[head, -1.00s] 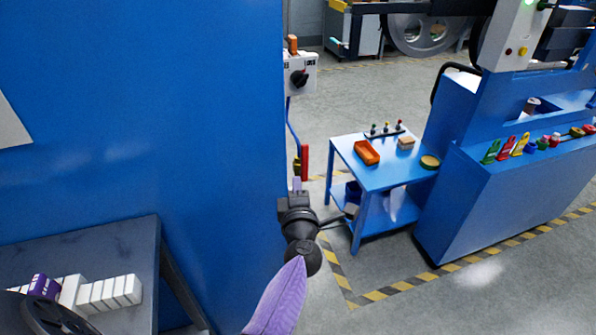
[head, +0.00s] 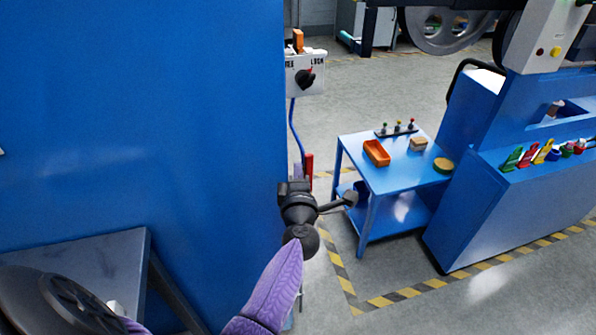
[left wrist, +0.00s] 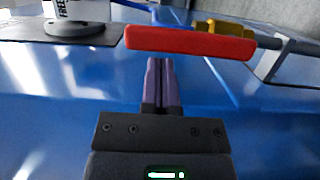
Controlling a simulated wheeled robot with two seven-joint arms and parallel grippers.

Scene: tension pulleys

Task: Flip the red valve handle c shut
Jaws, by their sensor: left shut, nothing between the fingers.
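The red valve handle (head: 309,170) shows as a short upright bar by the right edge of the large blue cabinet in the head view. In the left wrist view the red handle (left wrist: 190,41) lies crosswise, with a brass valve body (left wrist: 224,26) behind its right part. My left gripper (head: 298,173) is shut and empty, close beside the handle. In the left wrist view its purple fingertips (left wrist: 160,64) point at the handle's near side; I cannot tell whether they touch. No letter shows on the handle. My right gripper is not in view.
A grey panel with a black knob (head: 305,79) is above the valve. A blue cabinet (head: 150,120) fills the left. A blue cart (head: 395,175) with an orange tray (head: 377,152) stands to the right.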

